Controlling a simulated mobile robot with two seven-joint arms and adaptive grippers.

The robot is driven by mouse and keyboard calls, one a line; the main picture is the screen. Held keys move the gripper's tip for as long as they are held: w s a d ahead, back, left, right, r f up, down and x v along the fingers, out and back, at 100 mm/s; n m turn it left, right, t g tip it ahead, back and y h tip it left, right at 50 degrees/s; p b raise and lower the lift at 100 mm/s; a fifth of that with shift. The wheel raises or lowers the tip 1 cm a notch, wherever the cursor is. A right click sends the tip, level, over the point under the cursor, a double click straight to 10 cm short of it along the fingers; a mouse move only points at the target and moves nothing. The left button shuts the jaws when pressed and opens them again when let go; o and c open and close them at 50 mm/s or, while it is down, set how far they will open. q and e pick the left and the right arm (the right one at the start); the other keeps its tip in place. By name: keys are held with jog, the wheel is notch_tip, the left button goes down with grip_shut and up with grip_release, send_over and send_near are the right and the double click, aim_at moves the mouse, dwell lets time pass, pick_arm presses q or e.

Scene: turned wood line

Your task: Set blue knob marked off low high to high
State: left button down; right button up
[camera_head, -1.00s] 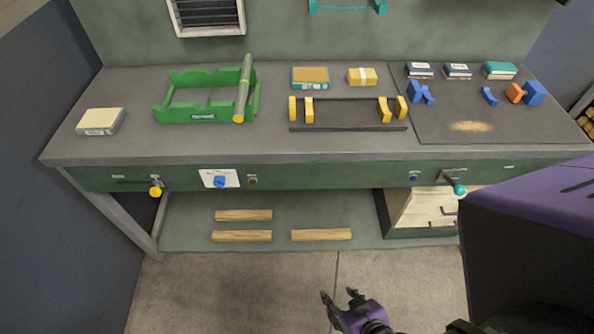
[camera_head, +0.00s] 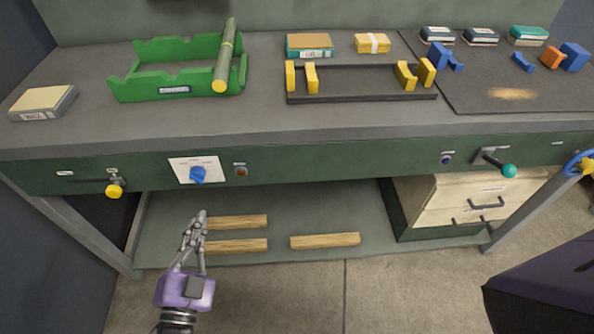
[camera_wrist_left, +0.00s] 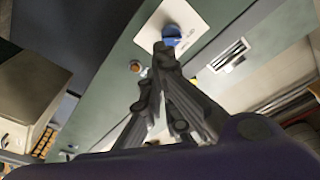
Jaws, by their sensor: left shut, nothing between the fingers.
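The blue knob (camera_head: 198,174) sits on a white plate (camera_head: 182,166) on the green front panel of the bench. In the left wrist view the blue knob (camera_wrist_left: 171,34) shows just beyond the fingertips, on its white plate (camera_wrist_left: 192,14). The plate's markings are too small to read. My left gripper (camera_head: 201,213) is shut and empty, below the knob and apart from it in the head view. In the wrist view its fingers (camera_wrist_left: 160,48) point up at the knob and overlap its lower edge. My right gripper is not in view.
A yellow-knobbed lever (camera_head: 114,191) is at the left. Wooden bars (camera_head: 325,241) lie on the shelf below. A teal-ended crank (camera_head: 508,170) and a drawer unit (camera_head: 470,195) are at the right.

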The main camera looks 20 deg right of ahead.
aim_at(197, 176)
pick_arm(q)
notch_tip(197, 176, up, 3)
jog(key=s+d+m+h, duration=0.2)
jog(key=d+m+h, duration=0.1)
jog(key=w+d, duration=0.2)
jog(key=w, duration=0.7)
jog(key=shift+f+p, duration=0.25)
jog(key=shift+p, duration=0.15)
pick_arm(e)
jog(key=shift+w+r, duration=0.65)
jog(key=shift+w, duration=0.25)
pick_arm(q)
jog(key=shift+w, duration=0.1)
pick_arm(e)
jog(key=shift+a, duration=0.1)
